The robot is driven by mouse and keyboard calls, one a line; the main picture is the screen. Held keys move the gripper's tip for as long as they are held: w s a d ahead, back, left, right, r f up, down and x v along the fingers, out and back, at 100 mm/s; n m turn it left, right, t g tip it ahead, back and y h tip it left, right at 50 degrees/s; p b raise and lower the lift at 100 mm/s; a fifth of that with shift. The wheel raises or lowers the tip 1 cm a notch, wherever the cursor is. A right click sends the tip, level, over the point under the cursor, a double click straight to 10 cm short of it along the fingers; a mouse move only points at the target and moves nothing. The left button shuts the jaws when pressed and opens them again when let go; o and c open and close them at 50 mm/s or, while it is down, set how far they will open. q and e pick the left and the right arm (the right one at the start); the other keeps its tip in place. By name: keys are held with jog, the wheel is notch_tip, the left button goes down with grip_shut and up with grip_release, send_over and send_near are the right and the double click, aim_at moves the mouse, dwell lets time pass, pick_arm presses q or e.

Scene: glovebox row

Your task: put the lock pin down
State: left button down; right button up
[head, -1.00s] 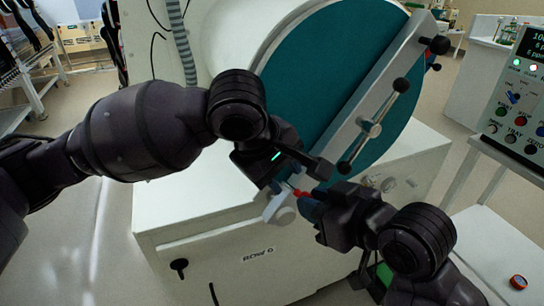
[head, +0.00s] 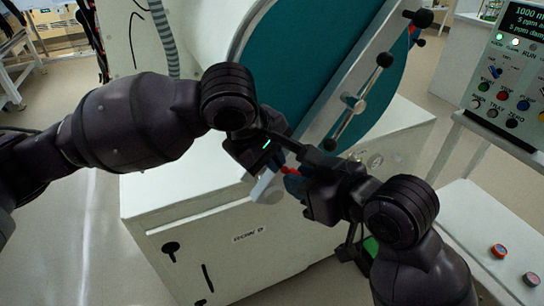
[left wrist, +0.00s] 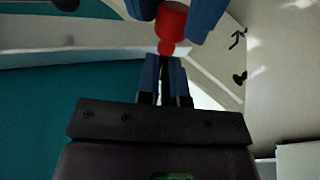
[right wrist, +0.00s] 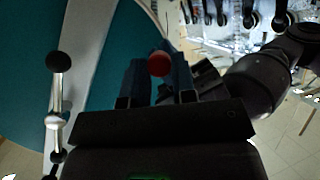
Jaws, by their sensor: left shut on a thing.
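The lock pin shows its red head (left wrist: 172,25) in the left wrist view, a red round end (right wrist: 160,63) in the right wrist view, and a small red spot (head: 290,171) in the head view. My left gripper (left wrist: 165,62) is shut on the pin just below the red head. My right gripper (head: 292,172) meets it from the right. Its blue fingers (right wrist: 158,68) stand apart on both sides of the red head; whether they press on it is unclear. Most of the shaft is hidden.
Behind the grippers is a white cabinet (head: 225,260) with a large round teal door (head: 300,75) and a barred handle (head: 361,105). At right are a control panel (head: 510,85) and a white surface (head: 480,225) with two small round items (head: 499,251), otherwise clear.

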jog(key=o, duration=0.5)
